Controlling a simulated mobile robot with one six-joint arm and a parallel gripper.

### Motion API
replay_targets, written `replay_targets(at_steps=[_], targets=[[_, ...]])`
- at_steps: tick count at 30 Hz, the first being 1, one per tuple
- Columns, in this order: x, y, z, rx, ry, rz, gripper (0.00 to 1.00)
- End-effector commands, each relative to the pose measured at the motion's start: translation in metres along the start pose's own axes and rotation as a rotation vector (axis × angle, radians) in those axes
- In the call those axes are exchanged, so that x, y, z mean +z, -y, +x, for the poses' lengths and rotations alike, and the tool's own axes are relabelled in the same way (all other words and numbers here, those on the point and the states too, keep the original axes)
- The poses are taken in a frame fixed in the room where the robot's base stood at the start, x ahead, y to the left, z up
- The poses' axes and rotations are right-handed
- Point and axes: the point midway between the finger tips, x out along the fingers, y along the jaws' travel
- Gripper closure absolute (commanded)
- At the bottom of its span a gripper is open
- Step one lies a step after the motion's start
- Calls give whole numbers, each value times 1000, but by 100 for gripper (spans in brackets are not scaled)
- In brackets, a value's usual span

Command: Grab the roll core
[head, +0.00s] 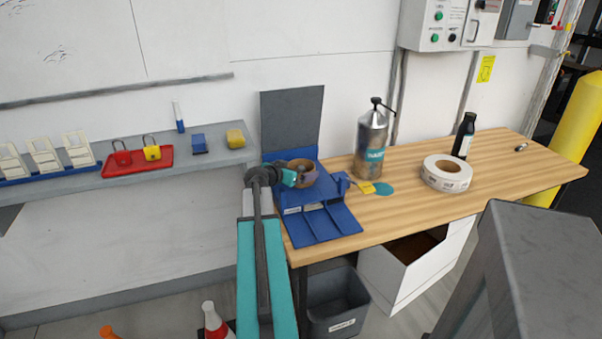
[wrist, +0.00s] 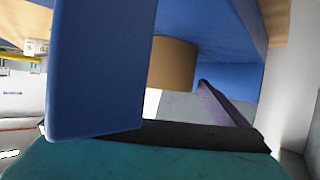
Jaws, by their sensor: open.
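The roll core (head: 302,168), a short brown cardboard ring, sits at the blue stand (head: 326,219) on the left end of the wooden bench. In the wrist view the roll core (wrist: 172,63) shows as a tan cylinder past a blue panel, which hides its left side. My gripper (head: 298,178) is open, right at the core, and overlaps its front in the head view. The wrist view shows my gripper's teal body along the bottom, with the core ahead of it. Whether a jaw touches the core cannot be told.
A grey upright panel (head: 291,120) stands behind the blue stand. A metal canister (head: 371,145), a white tape roll (head: 446,174) and a black bottle (head: 463,136) stand to the right on the bench (head: 405,205). A grey shelf (head: 110,184) with padlocks lies left.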

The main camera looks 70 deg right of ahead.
Motion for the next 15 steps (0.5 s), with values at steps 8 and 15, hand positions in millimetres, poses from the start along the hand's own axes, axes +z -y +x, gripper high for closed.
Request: replay_targets(at_steps=[8,15], targets=[[0,0,22,0,1,0,0],[0,0,22,-1,0,0,0]])
